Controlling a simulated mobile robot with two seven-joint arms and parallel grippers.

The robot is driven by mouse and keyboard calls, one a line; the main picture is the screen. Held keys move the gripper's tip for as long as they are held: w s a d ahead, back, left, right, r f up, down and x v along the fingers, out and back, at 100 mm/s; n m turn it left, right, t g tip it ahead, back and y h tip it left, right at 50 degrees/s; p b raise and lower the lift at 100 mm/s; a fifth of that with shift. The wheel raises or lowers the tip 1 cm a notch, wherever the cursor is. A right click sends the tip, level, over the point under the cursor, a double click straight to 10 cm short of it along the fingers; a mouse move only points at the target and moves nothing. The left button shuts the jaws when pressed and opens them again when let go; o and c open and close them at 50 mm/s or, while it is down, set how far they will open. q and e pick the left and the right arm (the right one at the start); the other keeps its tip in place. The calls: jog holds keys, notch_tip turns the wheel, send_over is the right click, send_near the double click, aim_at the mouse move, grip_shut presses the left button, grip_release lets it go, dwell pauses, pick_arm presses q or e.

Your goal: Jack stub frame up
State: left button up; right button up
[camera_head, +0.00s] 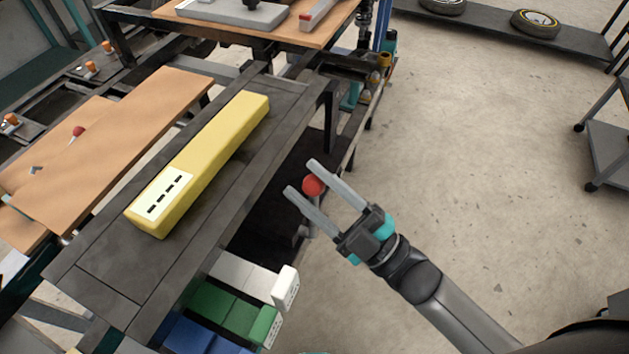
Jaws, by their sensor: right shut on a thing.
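My right gripper (301,177) reaches in from the lower right, beside the right edge of a dark grey bench-like frame (95,270). It is shut on a red ball knob (313,185), which shows between its two fingers. A grey part hangs below the knob, partly hidden by the fingers; I cannot tell for certain that it is a jack handle. A long yellow block (215,145) with a white label of black dashes lies on top of the dark frame. My left gripper is not in view. I cannot tell which part is the stub frame.
White, green (225,312) and blue blocks sit low under the frame's near right side. Wooden boards (130,130) lie to the left, one with a red knob. A wooden table stands at the back. Wheels (535,23) lie on a far rack.

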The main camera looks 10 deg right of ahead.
jog(key=shift+o, duration=1.4)
jog(key=shift+f, duration=0.15)
jog(key=shift+o, duration=0.4)
jog(key=shift+r, duration=0.2)
jog(key=b+v, duration=0.1)
jog(key=v, duration=1.4)
jog(key=shift+b, duration=0.35)
jog(key=shift+d+f, duration=0.1)
jog(key=shift+f, duration=0.05)
